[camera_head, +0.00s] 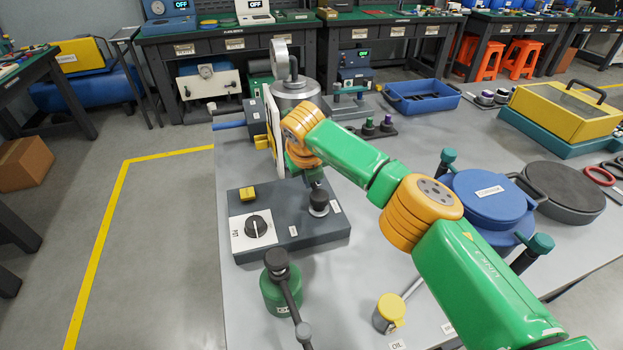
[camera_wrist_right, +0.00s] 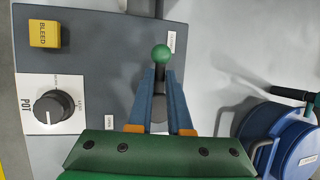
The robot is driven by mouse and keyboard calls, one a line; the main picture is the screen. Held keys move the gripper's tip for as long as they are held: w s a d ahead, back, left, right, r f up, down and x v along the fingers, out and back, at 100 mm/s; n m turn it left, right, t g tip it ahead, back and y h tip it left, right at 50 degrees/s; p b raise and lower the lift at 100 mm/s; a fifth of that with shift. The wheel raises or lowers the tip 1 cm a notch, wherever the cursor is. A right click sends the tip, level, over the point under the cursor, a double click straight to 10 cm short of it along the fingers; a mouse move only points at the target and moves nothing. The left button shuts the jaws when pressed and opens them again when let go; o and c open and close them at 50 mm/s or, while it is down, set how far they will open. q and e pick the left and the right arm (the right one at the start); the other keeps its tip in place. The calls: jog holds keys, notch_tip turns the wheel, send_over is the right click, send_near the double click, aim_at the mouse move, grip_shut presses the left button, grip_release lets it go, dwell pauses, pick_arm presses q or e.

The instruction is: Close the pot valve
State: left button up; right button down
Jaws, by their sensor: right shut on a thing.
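The grey valve panel (camera_head: 275,239) lies on the bench with a black POT knob (camera_head: 257,225) and a yellow BLEED block (camera_head: 248,193). The pot valve (camera_head: 319,200) is a dark round post at the panel's right side. In the wrist view, the valve's lever ends in a green ball (camera_wrist_right: 160,53). My right gripper (camera_wrist_right: 161,74) is shut on the lever, its blue fingers on either side just below the ball. An OPEN label (camera_wrist_right: 110,122) and another small label (camera_wrist_right: 172,42) sit beside it. In the head view my wrist mostly hides the lever and ball. My left gripper is not in view.
A green bottle-like part (camera_head: 280,291) with a black lever stands in front of the panel. A blue lidded pot (camera_head: 487,198) with clamps is to the right, beside a dark round lid (camera_head: 563,190). A steel cylinder (camera_head: 296,92) stands behind my wrist.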

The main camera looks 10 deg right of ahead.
jog(key=c, duration=0.8)
grip_release()
jog(key=shift+c, duration=0.2)
jog(key=b+v, duration=0.1)
jog(key=v, duration=0.6)
jog(key=shift+r, duration=0.1)
